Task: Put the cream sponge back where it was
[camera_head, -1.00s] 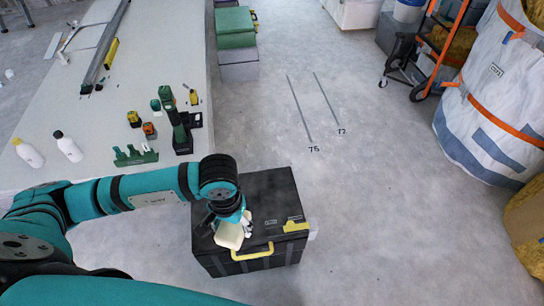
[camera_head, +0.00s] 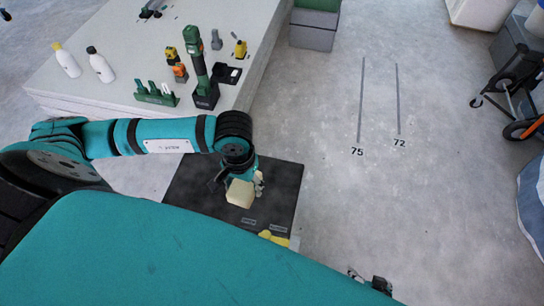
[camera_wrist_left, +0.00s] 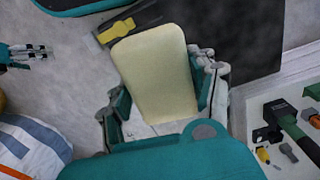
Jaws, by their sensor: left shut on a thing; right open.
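The cream sponge (camera_head: 240,193) is a pale rounded block. In the left wrist view the sponge (camera_wrist_left: 158,75) fills the middle, with a finger of the left gripper (camera_wrist_left: 162,95) on each side. I cannot tell whether the sponge touches the lid. My right gripper (camera_head: 368,280) shows only partly at the lower edge of the head view. It also shows at the left edge of the wrist view (camera_wrist_left: 28,57), open and empty.
A pale slab (camera_head: 120,45) behind the toolbox carries two bottles (camera_head: 67,62), a green rack (camera_head: 156,95), and several green and yellow tools (camera_head: 201,75). Clear floor with lines marked 75 and 72 lies to the right. A cart (camera_head: 515,90) stands at the far right.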

